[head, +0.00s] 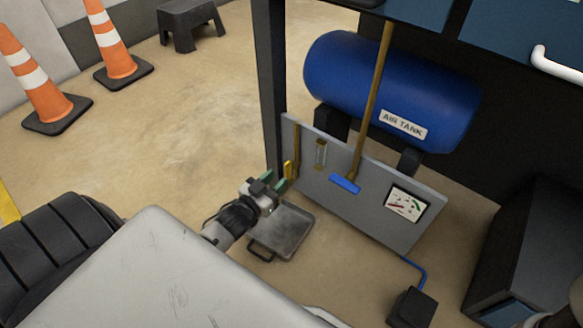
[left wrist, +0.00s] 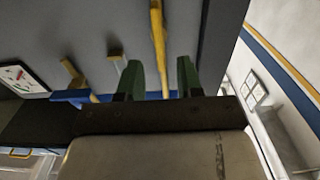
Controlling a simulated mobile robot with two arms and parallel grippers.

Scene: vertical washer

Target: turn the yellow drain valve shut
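The yellow drain valve (head: 288,169) is a small upright yellow handle at the left end of the grey panel, below a thin brass pipe. My left gripper (head: 277,184) is just in front of it, with green fingertips apart. In the left wrist view, the gripper's green fingers (left wrist: 160,80) are spread, and a yellow bar (left wrist: 157,35) shows in the gap between them, with space on both sides. I cannot tell whether that bar is the handle or the pipe above it. No finger clearly touches it. My right gripper is not in view.
The grey panel (head: 330,208) also carries a blue handle (head: 344,184) on a brass pipe, a sight glass (head: 321,154) and a gauge (head: 407,204). A blue air tank (head: 385,85) is behind. A metal tray (head: 285,236) lies below the gripper. Open floor is left, with cones (head: 115,60).

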